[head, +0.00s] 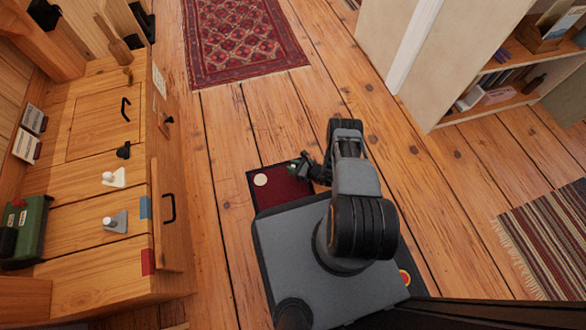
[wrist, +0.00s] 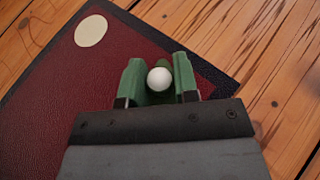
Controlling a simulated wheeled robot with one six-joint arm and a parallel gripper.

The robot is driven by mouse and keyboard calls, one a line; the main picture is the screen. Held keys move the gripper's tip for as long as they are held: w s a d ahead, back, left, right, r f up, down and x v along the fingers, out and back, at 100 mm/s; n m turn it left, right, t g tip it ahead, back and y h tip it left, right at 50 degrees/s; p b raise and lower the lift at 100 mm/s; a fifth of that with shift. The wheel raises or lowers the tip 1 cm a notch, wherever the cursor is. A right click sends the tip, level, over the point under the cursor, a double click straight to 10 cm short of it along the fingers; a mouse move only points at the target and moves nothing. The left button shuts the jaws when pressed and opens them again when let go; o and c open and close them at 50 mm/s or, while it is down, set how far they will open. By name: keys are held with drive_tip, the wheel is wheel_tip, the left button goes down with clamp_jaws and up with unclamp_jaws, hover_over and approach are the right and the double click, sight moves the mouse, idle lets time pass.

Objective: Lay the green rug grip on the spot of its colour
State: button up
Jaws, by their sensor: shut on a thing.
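My gripper (head: 305,168) is shut on the green rug grip (head: 293,167), above the dark red panel in front of my base. In the wrist view my gripper (wrist: 157,100) shows from behind, with the grip's round white knob (wrist: 159,79) between green parts. The grip's underside is hidden. A white grip (head: 114,178) and a grey grip (head: 116,222), each with a pale knob, stand on the wooden counter at left. A blue spot (head: 145,207) and a red spot (head: 147,262) lie along the counter's right edge. No green spot can be made out.
The dark red panel (head: 280,190) has a cream disc (head: 261,180) on it. The wooden counter (head: 85,240) carries a green box-like object (head: 26,232). A red patterned rug (head: 240,40) and a striped rug (head: 550,240) lie on the floor.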

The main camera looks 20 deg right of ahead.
drive_tip(key=shift+d, duration=0.1)
drive_tip(key=shift+f, duration=0.2)
drive_tip(key=o, duration=0.9)
drive_tip(key=shift+r, duration=0.1)
